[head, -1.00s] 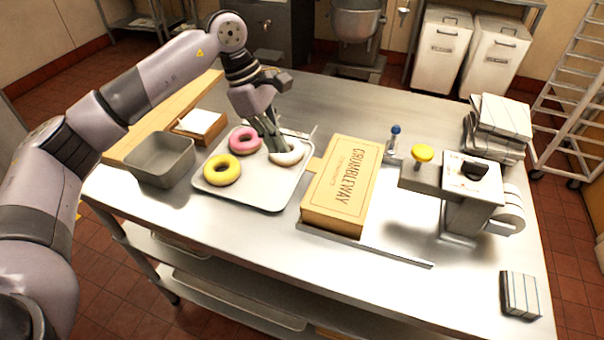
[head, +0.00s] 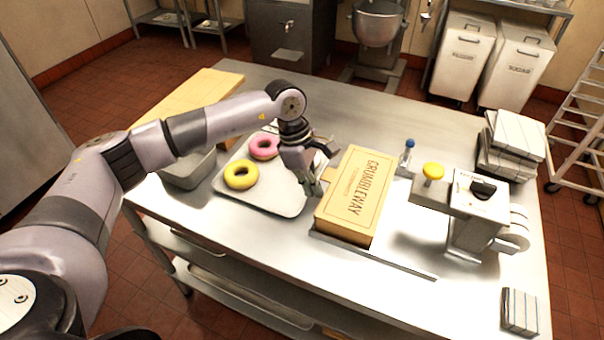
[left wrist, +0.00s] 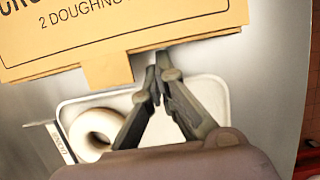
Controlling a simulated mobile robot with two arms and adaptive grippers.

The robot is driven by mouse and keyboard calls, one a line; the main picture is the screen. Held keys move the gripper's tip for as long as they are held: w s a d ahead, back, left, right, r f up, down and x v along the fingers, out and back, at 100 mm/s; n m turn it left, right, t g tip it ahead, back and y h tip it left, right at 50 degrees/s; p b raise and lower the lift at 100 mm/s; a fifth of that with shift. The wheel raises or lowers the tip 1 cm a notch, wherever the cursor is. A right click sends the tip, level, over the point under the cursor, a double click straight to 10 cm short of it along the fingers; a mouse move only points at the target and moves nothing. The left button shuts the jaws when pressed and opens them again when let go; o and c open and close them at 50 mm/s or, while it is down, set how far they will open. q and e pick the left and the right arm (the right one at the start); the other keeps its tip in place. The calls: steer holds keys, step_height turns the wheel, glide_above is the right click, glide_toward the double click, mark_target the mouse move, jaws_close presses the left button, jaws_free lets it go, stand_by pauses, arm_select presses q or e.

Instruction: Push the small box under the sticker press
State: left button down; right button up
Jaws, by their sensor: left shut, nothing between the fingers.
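The small box is a yellow-tan carton marked CRUMBLEWAY (head: 358,188), lying flat mid-table; its printed top also shows in the left wrist view (left wrist: 110,28). My left gripper (head: 316,190) is shut and empty, at the box's left side. In the left wrist view its fingertips (left wrist: 158,62) are at the box's near edge, beside a protruding flap; I cannot tell whether they touch. My right gripper is out of view.
A metal tray (head: 274,203) with a yellow doughnut (head: 241,175), a pink doughnut (head: 265,147) and a white one (left wrist: 96,128) lies left of the box. A metal rail (head: 400,265) runs along the box's front.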

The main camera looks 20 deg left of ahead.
mark_target(366, 201)
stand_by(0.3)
arm_select(q)
steer(key=shift+d+f, duration=0.1)
steer(key=shift+d, duration=0.05)
steer(key=d+b, duration=0.7)
steer(key=d, duration=0.5)
steer(key=shift+s+d, duration=0.1)
steer(key=shift+s, duration=0.05)
steer(key=shift+d, duration=0.1)
